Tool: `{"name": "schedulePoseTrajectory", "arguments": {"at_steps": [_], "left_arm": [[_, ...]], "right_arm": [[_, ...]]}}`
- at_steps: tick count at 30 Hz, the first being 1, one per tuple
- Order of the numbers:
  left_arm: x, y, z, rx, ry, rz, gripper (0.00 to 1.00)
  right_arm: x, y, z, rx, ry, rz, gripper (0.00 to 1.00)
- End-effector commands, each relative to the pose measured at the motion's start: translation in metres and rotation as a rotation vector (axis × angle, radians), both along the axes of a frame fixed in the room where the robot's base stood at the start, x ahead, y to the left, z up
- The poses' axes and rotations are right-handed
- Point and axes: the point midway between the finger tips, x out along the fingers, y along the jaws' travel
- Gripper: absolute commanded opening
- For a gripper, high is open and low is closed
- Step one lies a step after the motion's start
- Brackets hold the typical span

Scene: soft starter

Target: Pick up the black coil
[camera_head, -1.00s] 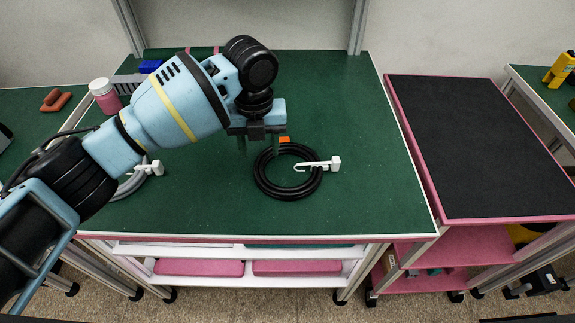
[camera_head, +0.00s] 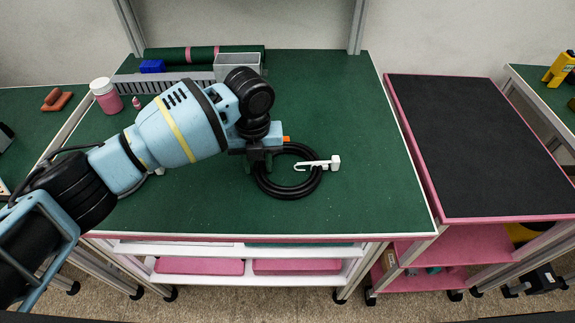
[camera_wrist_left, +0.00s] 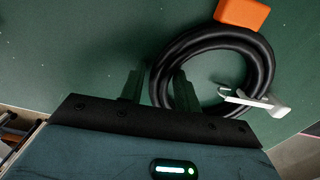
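The black coil (camera_head: 290,193) lies flat on the green table top, and the wrist view shows most of its ring (camera_wrist_left: 255,50). A white clip-like piece (camera_head: 334,162) lies across its right side; it also shows in the wrist view (camera_wrist_left: 276,110). An orange block (camera_wrist_left: 242,13) is at the coil's far edge. My left gripper (camera_head: 258,166) points down at the coil's left side. In the wrist view its fingers (camera_wrist_left: 158,90) are apart, one outside the ring and one inside, with the tube between them. Contact cannot be told. My right gripper is not in view.
A grey bin (camera_head: 237,66), a blue block (camera_head: 151,66) and a pink jar with a white lid (camera_head: 106,96) stand at the back left. A black-topped pink cart (camera_head: 480,150) stands to the right. The table's front right is clear.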

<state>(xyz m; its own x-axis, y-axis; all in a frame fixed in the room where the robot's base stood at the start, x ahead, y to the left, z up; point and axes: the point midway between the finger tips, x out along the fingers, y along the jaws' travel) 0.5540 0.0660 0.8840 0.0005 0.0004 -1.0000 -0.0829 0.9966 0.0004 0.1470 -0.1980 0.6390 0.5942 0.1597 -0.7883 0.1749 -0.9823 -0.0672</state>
Motion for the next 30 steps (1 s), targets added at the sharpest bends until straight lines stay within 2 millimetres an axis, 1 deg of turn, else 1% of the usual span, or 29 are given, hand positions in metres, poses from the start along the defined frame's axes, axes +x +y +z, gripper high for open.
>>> {"name": "schedulePoseTrajectory", "arguments": {"at_steps": [1,6,7,15,19,23,27,30], "left_arm": [[0.0,0.0,0.0,0.0,0.0,0.0,0.26],[0.0,0.0,0.0,0.0,0.0,0.0,0.03],[0.0,0.0,0.0,0.0,0.0,0.0,0.0],[0.0,0.0,0.001,-0.001,-0.001,0.0,0.0],[0.0,-0.001,0.005,-0.002,-0.002,0.0,0.0],[0.001,-0.001,0.016,-0.002,-0.002,0.0,0.0],[0.001,-0.001,0.037,-0.004,-0.003,-0.001,0.0],[-0.016,-0.002,0.038,-0.002,0.0,-0.005,0.0]], "right_arm": [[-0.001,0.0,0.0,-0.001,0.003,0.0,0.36],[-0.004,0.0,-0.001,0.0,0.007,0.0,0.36],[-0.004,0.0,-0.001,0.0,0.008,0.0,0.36],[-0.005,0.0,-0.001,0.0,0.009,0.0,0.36],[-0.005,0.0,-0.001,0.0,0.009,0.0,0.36],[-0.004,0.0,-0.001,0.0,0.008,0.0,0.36],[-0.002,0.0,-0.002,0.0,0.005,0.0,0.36],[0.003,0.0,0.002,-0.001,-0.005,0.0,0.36]]}}
